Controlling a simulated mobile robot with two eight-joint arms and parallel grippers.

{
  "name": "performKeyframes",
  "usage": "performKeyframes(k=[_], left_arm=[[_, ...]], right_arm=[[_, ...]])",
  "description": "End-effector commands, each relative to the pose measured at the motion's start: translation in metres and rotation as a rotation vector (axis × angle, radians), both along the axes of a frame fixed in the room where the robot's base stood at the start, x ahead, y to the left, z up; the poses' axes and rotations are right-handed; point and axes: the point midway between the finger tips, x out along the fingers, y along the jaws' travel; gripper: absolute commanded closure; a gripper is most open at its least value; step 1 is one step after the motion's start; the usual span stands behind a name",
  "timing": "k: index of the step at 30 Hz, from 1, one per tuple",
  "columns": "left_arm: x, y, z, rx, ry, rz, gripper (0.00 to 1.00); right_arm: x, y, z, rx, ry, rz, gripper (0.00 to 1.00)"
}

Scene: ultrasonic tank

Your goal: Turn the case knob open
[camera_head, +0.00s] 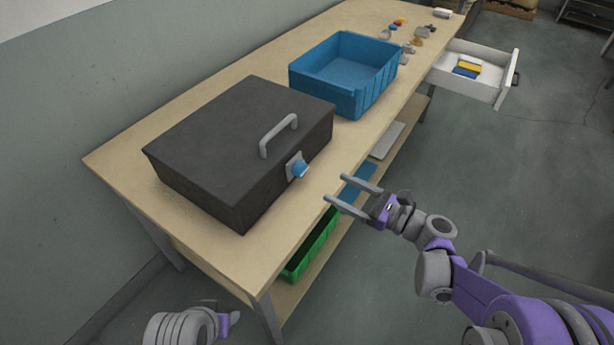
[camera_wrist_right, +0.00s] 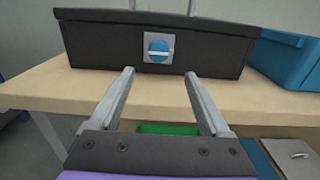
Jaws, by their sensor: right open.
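A dark grey case (camera_head: 235,140) with its lid shut sits on the wooden workbench. A grey handle (camera_head: 279,136) is on its lid near the front edge. The blue case knob (camera_head: 299,169) is on a light square plate on the front face. In the right wrist view the knob (camera_wrist_right: 159,47) is centred beyond the fingers, with a pale bar lying about level across it. My right gripper (camera_head: 335,188) is open and empty, in front of the knob and apart from it. My left arm (camera_head: 190,325) shows at the bottom left; its fingers cannot be made out.
A blue bin (camera_head: 345,75) stands behind the case on the workbench (camera_head: 130,160). Several small items lie at the bench's far end. An open white drawer (camera_head: 470,88) holds yellow and blue things. A green bin (camera_head: 312,245) is on the lower shelf. Floor to the right is free.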

Motion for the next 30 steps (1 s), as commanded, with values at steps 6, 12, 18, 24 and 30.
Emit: performKeyframes(k=[6,12,18,24,30], left_arm=[[0.000,0.000,-0.002,0.000,0.001,0.000,0.50],[0.000,0.000,-0.004,0.000,0.001,0.000,0.50],[0.000,0.000,-0.005,0.000,0.002,0.000,0.50],[0.000,0.000,-0.005,0.000,0.002,0.000,0.50],[0.000,0.000,-0.005,0.000,0.002,0.000,0.50]], right_arm=[[0.020,0.034,0.001,-0.001,-0.001,0.006,0.19],[0.040,0.064,0.001,-0.002,-0.001,0.005,0.19],[0.053,0.081,0.001,-0.003,-0.003,0.002,0.19],[0.056,0.085,0.001,-0.004,-0.002,0.002,0.19],[0.055,0.085,0.001,-0.004,-0.002,0.001,0.26]])
